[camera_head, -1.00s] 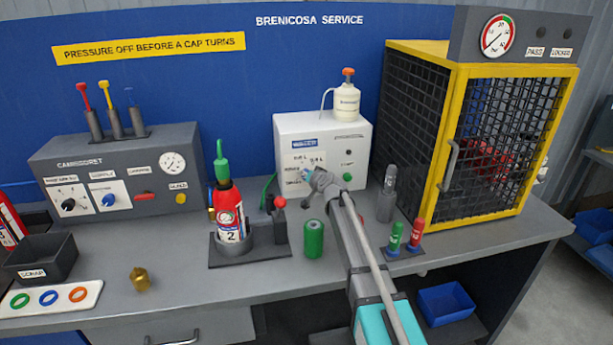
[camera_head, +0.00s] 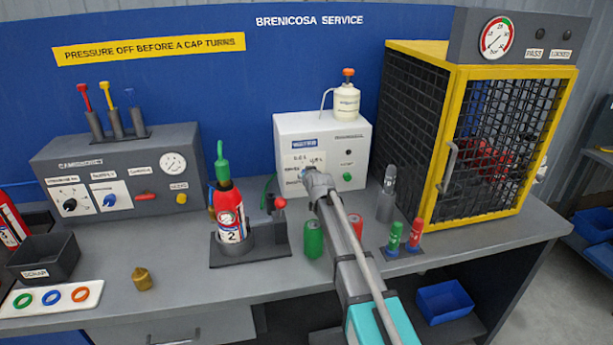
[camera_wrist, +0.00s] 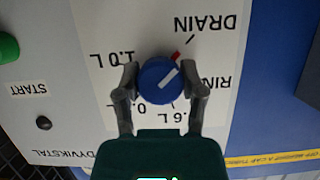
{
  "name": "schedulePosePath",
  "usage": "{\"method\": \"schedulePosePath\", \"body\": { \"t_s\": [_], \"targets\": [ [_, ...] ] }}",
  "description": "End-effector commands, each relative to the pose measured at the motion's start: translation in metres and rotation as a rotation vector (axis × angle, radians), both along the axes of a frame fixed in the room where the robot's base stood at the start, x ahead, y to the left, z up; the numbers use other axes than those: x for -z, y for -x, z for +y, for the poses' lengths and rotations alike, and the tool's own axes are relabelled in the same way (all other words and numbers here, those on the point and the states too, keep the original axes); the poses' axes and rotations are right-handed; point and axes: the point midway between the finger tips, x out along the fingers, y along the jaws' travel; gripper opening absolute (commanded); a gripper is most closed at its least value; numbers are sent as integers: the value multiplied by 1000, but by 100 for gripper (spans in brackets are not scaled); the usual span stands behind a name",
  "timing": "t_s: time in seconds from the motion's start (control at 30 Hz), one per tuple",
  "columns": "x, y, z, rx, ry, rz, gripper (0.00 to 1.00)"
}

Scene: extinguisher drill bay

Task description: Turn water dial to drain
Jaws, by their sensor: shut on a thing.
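The blue water dial (camera_wrist: 160,82) with a white pointer line sits on a white label panel (camera_wrist: 85,120) that appears upside down in the wrist view. The line points up and right, roughly toward the red mark (camera_wrist: 176,55) and the tick by the word DRAIN (camera_wrist: 205,22). My gripper (camera_wrist: 163,85) is shut on the dial, one finger on each side. In the head view, my gripper (camera_head: 314,182) is at the front of the white water box (camera_head: 352,150) and hides the dial.
A green cylinder (camera_head: 313,240) and a red one (camera_head: 356,226) stand beside my arm. An extinguisher (camera_head: 229,205) stands in a holder to the left. A yellow-framed mesh cage (camera_head: 450,150) is at the right. A green START button (camera_wrist: 8,47) is near the dial.

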Motion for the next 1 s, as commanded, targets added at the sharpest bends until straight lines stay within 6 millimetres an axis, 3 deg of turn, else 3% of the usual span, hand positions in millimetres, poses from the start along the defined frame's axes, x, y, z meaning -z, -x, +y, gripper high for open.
{"method": "schedulePosePath", "body": {
  "t_s": [0.57, 0.6, 0.77, 1.0],
  "targets": [
    [0, 0, 1, -1, 37, -11, 5],
    [0, -1, 1, -1, 37, -11, 60],
    [0, 0, 1, 0, 36, -10, 87],
    [0, 0, 0, 0, 36, -9, 87]
  ]
}}
